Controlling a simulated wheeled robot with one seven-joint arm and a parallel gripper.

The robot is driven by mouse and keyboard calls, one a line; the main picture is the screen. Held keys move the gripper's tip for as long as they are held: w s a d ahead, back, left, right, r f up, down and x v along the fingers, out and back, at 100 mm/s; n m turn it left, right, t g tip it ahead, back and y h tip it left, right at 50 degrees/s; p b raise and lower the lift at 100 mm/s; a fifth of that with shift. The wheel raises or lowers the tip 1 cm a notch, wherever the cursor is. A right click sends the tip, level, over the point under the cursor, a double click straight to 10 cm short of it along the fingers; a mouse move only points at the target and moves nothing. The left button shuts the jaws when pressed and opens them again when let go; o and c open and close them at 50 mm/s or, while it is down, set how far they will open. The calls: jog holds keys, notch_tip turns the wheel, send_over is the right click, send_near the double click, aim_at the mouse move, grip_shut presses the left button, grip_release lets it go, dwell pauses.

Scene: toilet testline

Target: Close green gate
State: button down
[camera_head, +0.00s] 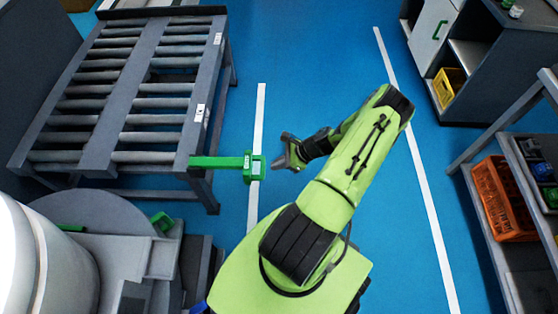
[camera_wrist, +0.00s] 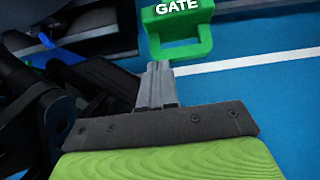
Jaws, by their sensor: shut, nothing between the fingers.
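The green gate (camera_head: 220,162) is a bar that sticks out to the right from the near right corner of the roller conveyor (camera_head: 118,100). Its end carries a block-shaped handle (camera_head: 254,167) over the blue floor. In the wrist view the handle (camera_wrist: 178,27) shows the word GATE and lies just beyond my fingertips. My gripper (camera_head: 283,158) is just right of the handle in the head view, with its fingers pointing left. The fingers are together and empty in the wrist view (camera_wrist: 155,68). I cannot tell whether they touch the handle.
A white cylinder (camera_head: 38,265) and grey machine parts stand at the lower left. On the right are a shelf with an orange crate (camera_head: 502,198) and a dark cabinet with a yellow bin (camera_head: 447,87). The blue floor between the white lines is clear beyond my arm.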

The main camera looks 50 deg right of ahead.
jog(key=w+a+f, duration=0.1)
jog(key=w+a+f+b, duration=0.1)
jog(key=w, duration=0.1)
jog(key=w+a+f, duration=0.1)
jog(key=w+a, duration=0.1)
jog(key=shift+w+a+f+b, duration=0.1)
jog(key=shift+w+b, duration=0.1)
jog(key=shift+b, duration=0.15)
